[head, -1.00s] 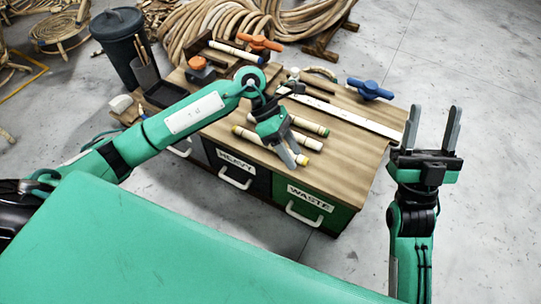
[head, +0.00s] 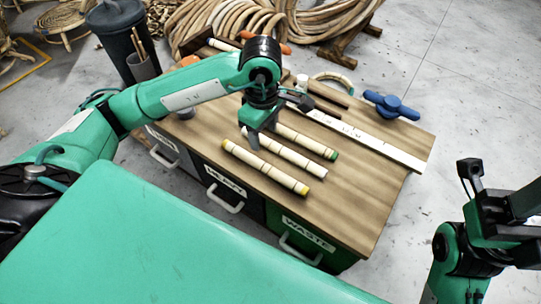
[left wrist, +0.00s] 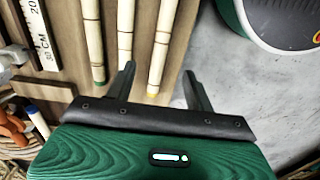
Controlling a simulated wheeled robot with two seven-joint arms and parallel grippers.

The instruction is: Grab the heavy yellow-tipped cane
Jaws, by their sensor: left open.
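The yellow-tipped cane (head: 265,167) lies on the workbench, the nearest of three pale canes to the front edge. Beside it lie a white-tipped cane (head: 290,156) and a green-tipped cane (head: 310,143). My left gripper (head: 259,138) is open, pointing down above the left ends of the canes. In the left wrist view, the yellow-tipped cane (left wrist: 162,45) shows between the fingers of my left gripper (left wrist: 158,75), apart from both. The green tip (left wrist: 99,84) is outside them. My right gripper (head: 490,185) is off the bench at lower right; its fingers do not show clearly.
The wooden workbench (head: 355,215) has front drawers labelled HEAVY (head: 224,181) and WASTE (head: 307,232). A long white ruler (head: 365,138) and a blue clamp (head: 391,105) lie behind the canes. Rattan coils lie beyond. The bench's right front is clear.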

